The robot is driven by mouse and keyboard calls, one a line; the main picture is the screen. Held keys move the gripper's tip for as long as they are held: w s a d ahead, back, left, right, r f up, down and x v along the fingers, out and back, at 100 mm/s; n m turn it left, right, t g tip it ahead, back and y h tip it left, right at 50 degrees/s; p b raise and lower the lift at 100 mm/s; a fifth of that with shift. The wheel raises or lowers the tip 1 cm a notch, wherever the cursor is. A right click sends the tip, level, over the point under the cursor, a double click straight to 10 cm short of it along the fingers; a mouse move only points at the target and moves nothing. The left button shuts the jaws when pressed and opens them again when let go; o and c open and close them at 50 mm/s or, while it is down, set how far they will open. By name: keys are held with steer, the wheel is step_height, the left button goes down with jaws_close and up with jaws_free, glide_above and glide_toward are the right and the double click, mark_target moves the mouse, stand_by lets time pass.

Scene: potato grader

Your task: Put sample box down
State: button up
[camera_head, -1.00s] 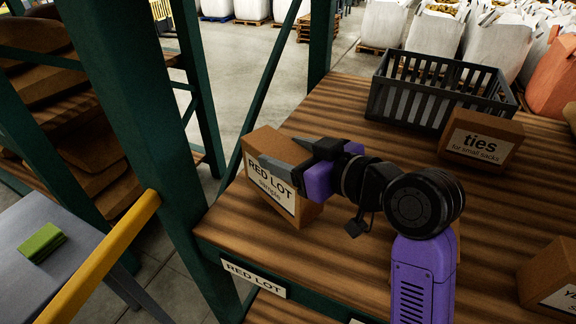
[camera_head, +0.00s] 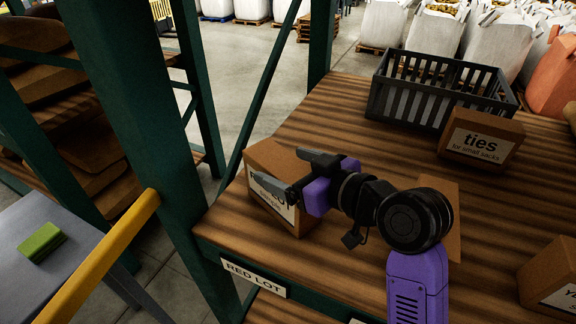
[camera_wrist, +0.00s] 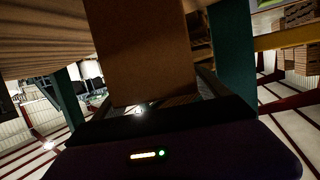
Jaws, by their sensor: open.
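The brown cardboard sample box (camera_head: 262,160), labelled RED LOT, stands upright on the wooden shelf (camera_head: 340,245) at its left front corner, above the RED LOT shelf tag (camera_head: 254,278). My gripper (camera_head: 285,171) is open at the box, its two fingers spread and pointing left across it in the head view. The fingers cover part of the label. I cannot tell whether either finger touches the box. In the wrist view, the plain brown side of the box (camera_wrist: 140,50) fills the upper middle, close in front of the gripper.
A dark slatted crate (camera_head: 375,98) stands at the back of the shelf. A ties box (camera_head: 484,150) is right of centre, and another box (camera_head: 550,280) is at the right edge. A green rack post (camera_head: 145,130) and yellow rail (camera_head: 100,258) are left of the box.

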steer(key=shift+r, duration=0.1)
steer(key=shift+s+d, duration=0.1)
steer(key=shift+d, duration=0.05)
steer(key=v, duration=1.1)
steer(key=shift+s+d+r, duration=0.2)
steer(key=shift+d, duration=0.1)
